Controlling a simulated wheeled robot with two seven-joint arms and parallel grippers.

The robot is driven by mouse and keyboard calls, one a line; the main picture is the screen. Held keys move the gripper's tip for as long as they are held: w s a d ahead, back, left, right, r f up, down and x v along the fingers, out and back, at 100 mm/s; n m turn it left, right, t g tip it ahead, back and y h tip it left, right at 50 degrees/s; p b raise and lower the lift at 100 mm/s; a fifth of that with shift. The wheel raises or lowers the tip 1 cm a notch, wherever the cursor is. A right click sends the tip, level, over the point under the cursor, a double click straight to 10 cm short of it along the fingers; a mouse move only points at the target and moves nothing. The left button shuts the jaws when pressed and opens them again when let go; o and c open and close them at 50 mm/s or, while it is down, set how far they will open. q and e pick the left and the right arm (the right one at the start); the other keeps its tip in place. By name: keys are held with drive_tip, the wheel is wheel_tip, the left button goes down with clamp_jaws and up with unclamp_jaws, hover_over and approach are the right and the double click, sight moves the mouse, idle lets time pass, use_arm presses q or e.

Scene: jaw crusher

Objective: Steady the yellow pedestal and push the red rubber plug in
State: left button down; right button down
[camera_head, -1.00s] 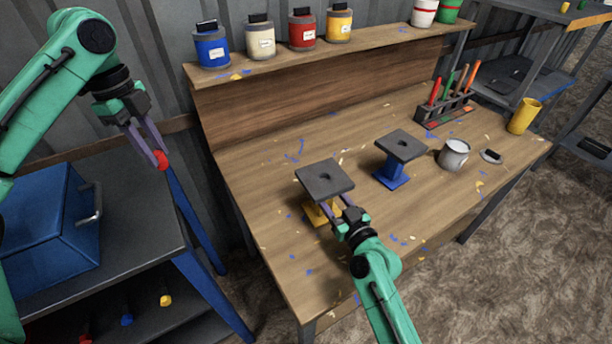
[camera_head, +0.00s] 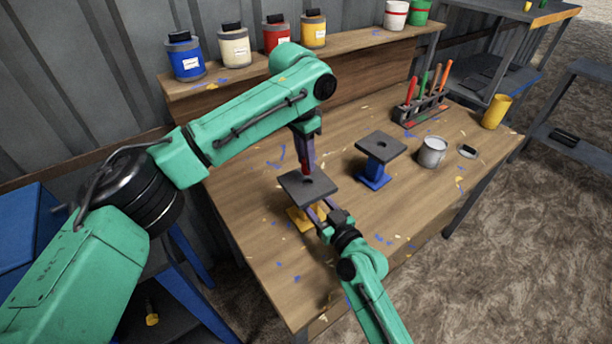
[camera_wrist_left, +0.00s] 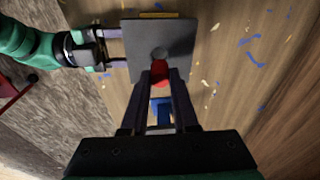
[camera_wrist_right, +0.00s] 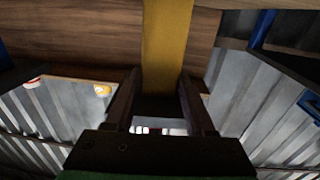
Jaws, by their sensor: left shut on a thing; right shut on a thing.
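The yellow pedestal (camera_head: 296,216) stands on the workbench with a dark square top plate (camera_head: 301,189) that has a round hole (camera_wrist_left: 159,53) in it. My right gripper (camera_head: 318,212) is shut on the pedestal's yellow post (camera_wrist_right: 166,50), below the plate. My left gripper (camera_head: 306,170) points down over the plate's far edge and is shut on the red rubber plug (camera_wrist_left: 159,71). In the left wrist view the plug is close beside the hole, not in line with it. I cannot tell whether the plug touches the plate.
A blue pedestal (camera_head: 374,172) with a similar dark plate stands to the right. Beyond it are a grey can (camera_head: 432,152), a tool rack (camera_head: 420,110) and a yellow cup (camera_head: 496,112). Paint cans line the back shelf (camera_head: 237,87). The bench front is mostly clear.

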sight(306, 173)
use_arm(q)
drive_tip(key=shift+f, duration=2.5)
drive_tip(key=c, duration=0.7)
unclamp_jaws()
drive_tip(key=r, duration=0.8)
drive_tip(key=a+r, duration=0.1)
drive_tip(key=r, duration=0.3)
drive_tip(key=shift+s+r, duration=0.15)
drive_tip(key=shift+s, duration=0.25)
use_arm(e)
drive_tip(key=shift+c, duration=0.8)
unclamp_jaws()
use_arm(q)
drive_tip(key=shift+a, duration=0.1)
